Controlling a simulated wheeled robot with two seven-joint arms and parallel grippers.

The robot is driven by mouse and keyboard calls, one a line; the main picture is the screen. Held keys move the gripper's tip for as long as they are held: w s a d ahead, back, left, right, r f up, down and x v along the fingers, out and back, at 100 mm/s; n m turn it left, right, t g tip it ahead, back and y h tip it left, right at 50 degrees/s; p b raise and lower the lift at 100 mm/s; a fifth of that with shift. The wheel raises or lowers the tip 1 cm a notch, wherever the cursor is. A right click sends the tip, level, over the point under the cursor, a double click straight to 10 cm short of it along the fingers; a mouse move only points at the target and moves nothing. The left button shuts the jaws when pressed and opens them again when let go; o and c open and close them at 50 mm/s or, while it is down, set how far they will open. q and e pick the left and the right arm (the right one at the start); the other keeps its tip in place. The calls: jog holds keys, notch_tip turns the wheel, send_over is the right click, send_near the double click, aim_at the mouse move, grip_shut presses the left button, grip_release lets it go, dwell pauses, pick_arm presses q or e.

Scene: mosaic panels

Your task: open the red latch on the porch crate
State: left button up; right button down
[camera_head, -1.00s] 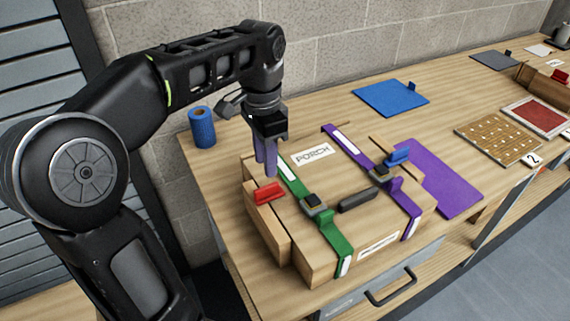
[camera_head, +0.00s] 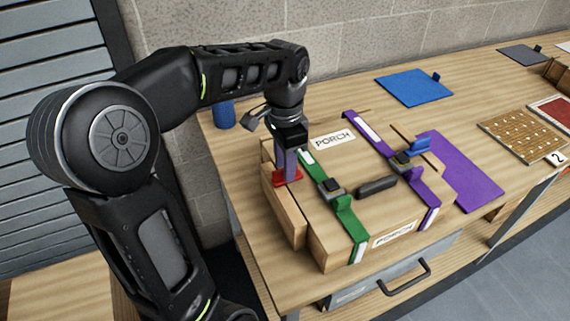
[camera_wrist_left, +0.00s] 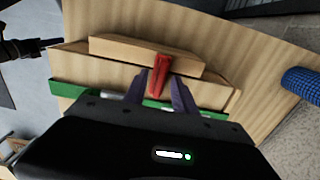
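The porch crate (camera_head: 335,215) is a wooden box with a PORCH label on its lid, standing on the workbench. The red latch (camera_head: 293,177) sits on a raised block at its left end, and it also shows in the wrist view (camera_wrist_left: 160,72). My left gripper (camera_head: 286,176) points down at the latch and partly hides it in the head view. In the wrist view its two purple fingers (camera_wrist_left: 160,82) stand apart on either side of the latch, with a visible gap. My right gripper is not seen.
A green strap (camera_head: 345,215) and a purple strap (camera_head: 425,190) cross the crate, with a dark handle (camera_head: 376,187) between them. A blue latch (camera_head: 418,146) is at the right end. A blue roll (camera_head: 225,115) stands behind my arm. A blue mat (camera_head: 414,87) lies at the back.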

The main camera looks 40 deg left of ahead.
pick_arm(q)
jog(key=shift+f, duration=0.35)
grip_shut()
dwell(0.4)
